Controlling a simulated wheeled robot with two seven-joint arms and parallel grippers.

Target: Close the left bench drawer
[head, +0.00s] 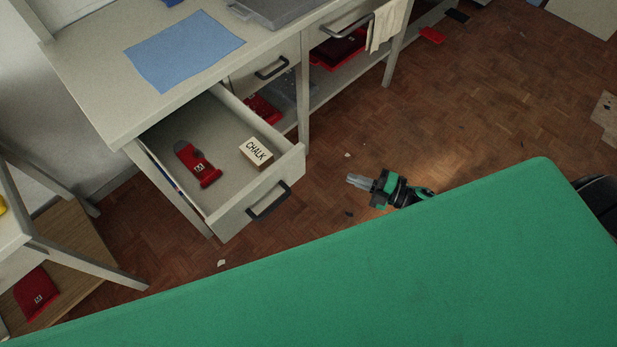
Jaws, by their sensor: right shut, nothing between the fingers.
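The left bench drawer (220,173) is pulled well out of the pale bench (95,95). It has a dark bar handle (269,202) on its front. Inside lie a red and grey tool-like object (197,165) and a box marked CHALK (256,152). My right gripper (352,180) is shut and empty. In the picture it is to the right of the drawer front, apart from it, with its fingers pointing left towards the drawer. My left gripper is not in view.
A large green surface (400,260) fills the foreground. A shut drawer (270,68) is to the right of the open one. A blue sheet (183,50) lies on the bench top. A cloth (386,25) hangs at the right. Open wooden floor (460,110) lies right of the drawer.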

